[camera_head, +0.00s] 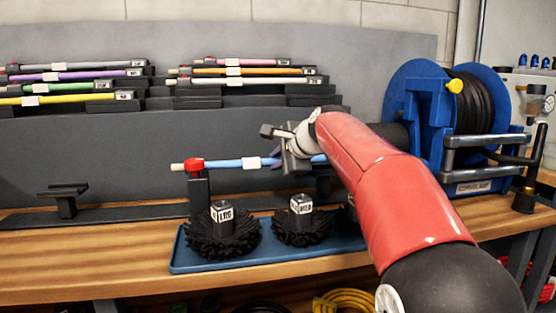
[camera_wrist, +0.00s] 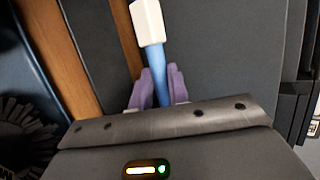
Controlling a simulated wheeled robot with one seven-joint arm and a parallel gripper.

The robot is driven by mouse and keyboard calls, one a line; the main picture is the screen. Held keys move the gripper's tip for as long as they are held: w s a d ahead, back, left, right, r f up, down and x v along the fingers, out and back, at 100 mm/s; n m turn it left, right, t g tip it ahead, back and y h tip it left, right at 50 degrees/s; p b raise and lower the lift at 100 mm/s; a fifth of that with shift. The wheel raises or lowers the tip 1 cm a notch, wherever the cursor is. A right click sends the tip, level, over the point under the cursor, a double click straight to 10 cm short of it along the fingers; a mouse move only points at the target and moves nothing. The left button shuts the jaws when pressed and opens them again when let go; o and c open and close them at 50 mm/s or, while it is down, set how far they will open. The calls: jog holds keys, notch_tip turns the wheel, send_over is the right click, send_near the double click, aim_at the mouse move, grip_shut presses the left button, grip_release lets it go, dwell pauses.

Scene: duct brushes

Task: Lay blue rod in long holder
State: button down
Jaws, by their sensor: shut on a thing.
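The blue rod (camera_head: 225,163) is roughly level above the bench, with a red and cream tip at its left end and a white label on its shaft. My gripper (camera_head: 283,161) is shut on the rod to the right of that label. In the wrist view, its purple fingers (camera_wrist: 160,84) clasp the blue shaft (camera_wrist: 156,62) just below the white label (camera_wrist: 147,21). A black post (camera_head: 199,197) stands under the rod's red end; I cannot tell whether they touch. A low black stand (camera_head: 66,197) on a long base is empty at left. My arm hides the rod's right end.
A blue tray (camera_head: 190,262) holds two black round brushes, labelled LRG (camera_head: 222,230) and MED (camera_head: 301,220). Several coloured rods lie on tiered racks (camera_head: 195,101) behind. A blue hose reel (camera_head: 418,105) stands at right. The bench's left front is clear.

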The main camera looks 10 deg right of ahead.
jog(key=shift+f+b, duration=0.45)
jog(key=shift+f, duration=0.25)
jog(key=shift+f, duration=0.2)
jog(key=c, duration=1.3)
grip_release()
jog(key=shift+o, duration=0.2)
